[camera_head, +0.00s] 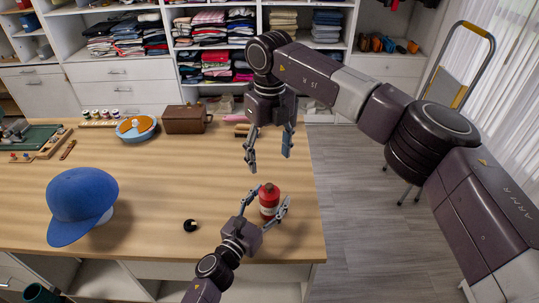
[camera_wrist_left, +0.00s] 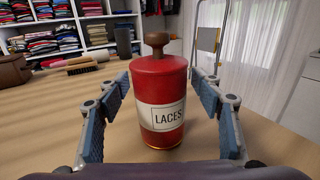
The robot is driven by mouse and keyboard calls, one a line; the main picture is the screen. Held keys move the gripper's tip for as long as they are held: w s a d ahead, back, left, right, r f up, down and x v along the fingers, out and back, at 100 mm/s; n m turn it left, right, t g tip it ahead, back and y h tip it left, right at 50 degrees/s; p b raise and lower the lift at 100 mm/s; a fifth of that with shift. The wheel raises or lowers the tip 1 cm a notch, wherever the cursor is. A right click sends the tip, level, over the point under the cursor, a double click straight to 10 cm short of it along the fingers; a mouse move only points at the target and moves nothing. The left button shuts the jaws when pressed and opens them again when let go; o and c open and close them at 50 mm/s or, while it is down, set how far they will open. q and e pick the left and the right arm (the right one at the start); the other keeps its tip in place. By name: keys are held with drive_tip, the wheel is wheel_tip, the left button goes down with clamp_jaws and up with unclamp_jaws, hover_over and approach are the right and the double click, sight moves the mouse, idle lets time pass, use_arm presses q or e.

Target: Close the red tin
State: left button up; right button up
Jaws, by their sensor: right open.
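The red tin (camera_head: 269,203) stands upright near the table's right edge, with a white "LACES" label that shows in the left wrist view (camera_wrist_left: 160,118). A red top with a brown knob (camera_wrist_left: 157,42) sits on it; I cannot tell whether it is fully seated. My left gripper (camera_head: 269,198) is open, its fingers on either side of the tin with gaps showing in the left wrist view (camera_wrist_left: 168,110). My right gripper (camera_head: 268,161) is open and empty, pointing down above and slightly behind the tin.
A blue cap (camera_head: 82,203) lies at the left of the wooden table (camera_head: 150,190). A small black object (camera_head: 190,226) lies left of my left gripper. A brown box (camera_head: 186,120) and a round blue-rimmed dish (camera_head: 136,128) stand at the back. The table's middle is clear.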

use_arm(q)
drive_tip(key=v, duration=1.2)
idle(0.4)
